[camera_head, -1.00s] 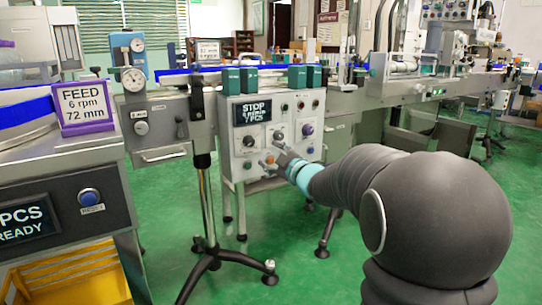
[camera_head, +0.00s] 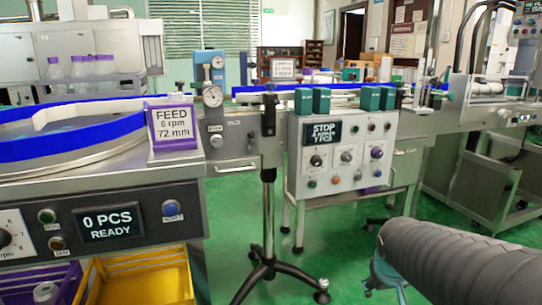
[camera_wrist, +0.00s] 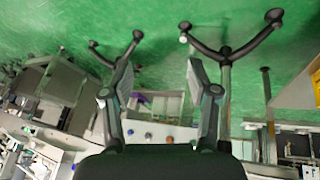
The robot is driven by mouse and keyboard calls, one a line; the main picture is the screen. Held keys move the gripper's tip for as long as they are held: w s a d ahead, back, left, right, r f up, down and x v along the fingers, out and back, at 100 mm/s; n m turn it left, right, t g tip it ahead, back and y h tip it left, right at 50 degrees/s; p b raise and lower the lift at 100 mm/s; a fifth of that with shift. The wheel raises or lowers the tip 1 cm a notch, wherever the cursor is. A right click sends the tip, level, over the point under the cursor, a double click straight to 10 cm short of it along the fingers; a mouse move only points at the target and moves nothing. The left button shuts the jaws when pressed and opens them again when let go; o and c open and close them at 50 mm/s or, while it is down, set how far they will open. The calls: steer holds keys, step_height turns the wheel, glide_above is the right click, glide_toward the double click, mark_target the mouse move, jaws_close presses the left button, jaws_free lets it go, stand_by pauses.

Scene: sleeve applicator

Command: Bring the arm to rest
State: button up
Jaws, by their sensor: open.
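My gripper shows in the wrist view (camera_wrist: 160,75), with its two dark fingers spread apart and nothing between them. In the head view my arm enters at the lower right, and my gripper (camera_head: 386,278) hangs over the green floor, in front of and apart from the control box. The grey control box (camera_head: 338,160) carries knobs, buttons and a dark display that starts with STOP. In the wrist view the picture is upside down, and part of the control box (camera_wrist: 165,133) lies beyond the fingers.
A feed table at left has a purple-framed FEED sign (camera_head: 173,125) and a display reading 0 PCS READY (camera_head: 110,222). A black tripod stand (camera_head: 268,268) stands on the floor. A yellow crate (camera_head: 135,275) sits below the table. Green floor is open around my gripper.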

steer(key=s+a+r+y+p, duration=0.1)
steer(key=s+a+r+p, duration=0.2)
steer(key=s, duration=0.4)
steer(key=s+a+r+y+p, duration=0.1)
steer(key=s+a+r+p, duration=0.2)
steer(key=s+a+r, duration=0.2)
step_height(320, 180, up, 2)
steer(key=s, duration=0.2)
steer(key=shift+s+a, duration=0.25)
steer(key=shift+s, duration=0.1)
steer(key=shift+r, duration=0.1)
stand_by(2.4)
